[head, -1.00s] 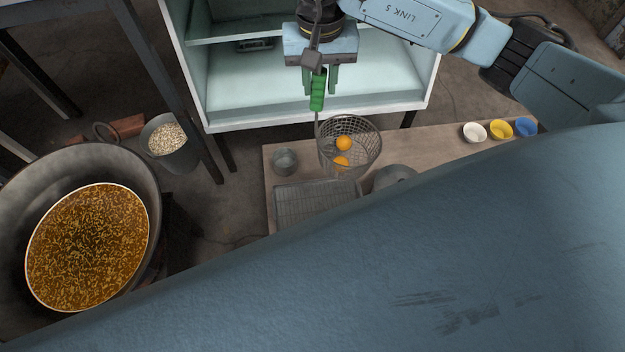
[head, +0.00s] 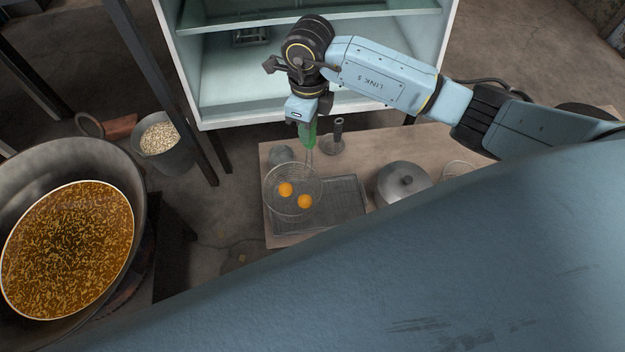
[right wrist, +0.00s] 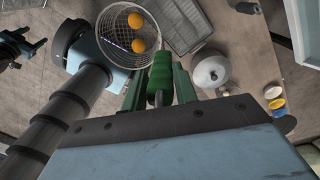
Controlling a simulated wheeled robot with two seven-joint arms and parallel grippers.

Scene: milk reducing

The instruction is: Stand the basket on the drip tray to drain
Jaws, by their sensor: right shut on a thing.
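The wire mesh basket (head: 274,199) holds two orange balls, (head: 286,189) and (head: 304,201). My right gripper (head: 307,132) is shut on its green handle (head: 309,140), which also shows between the fingers in the right wrist view (right wrist: 161,80). The rectangular drip tray (head: 345,212) lies on the table. In the head view the basket overlaps the tray's left part; in the right wrist view the basket (right wrist: 112,45) appears to the left of the tray (right wrist: 178,32). I cannot tell the gap beneath the basket.
A lidded pot (head: 403,187) stands right of the tray on the wooden table (head: 385,147). A large pan of brown liquid (head: 70,245) is at left, near a grain bucket (head: 160,140). A pale cabinet (head: 330,95) stands behind.

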